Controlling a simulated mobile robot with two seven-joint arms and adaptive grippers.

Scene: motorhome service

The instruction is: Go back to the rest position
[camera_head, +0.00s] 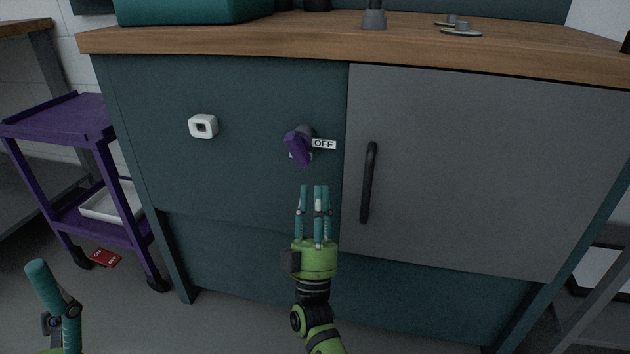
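My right gripper (314,192) is in the lower middle, in front of the cabinet, with teal fingers pointing up. Its fingers are a little apart with nothing between them. It is below the purple knob (299,147), and a gap shows between them. The knob sits on the teal panel beside a white label (324,144) reading OFF. My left gripper (55,290) shows only in part at the lower left corner; the picture edge cuts it off, so its opening cannot be judged.
The cabinet has a grey door with a black handle (368,183) and a wooden counter (290,40). A white square fitting (203,126) is on the panel. A purple cart (62,117) stands at left, with a red object (105,258) on the floor near its wheels.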

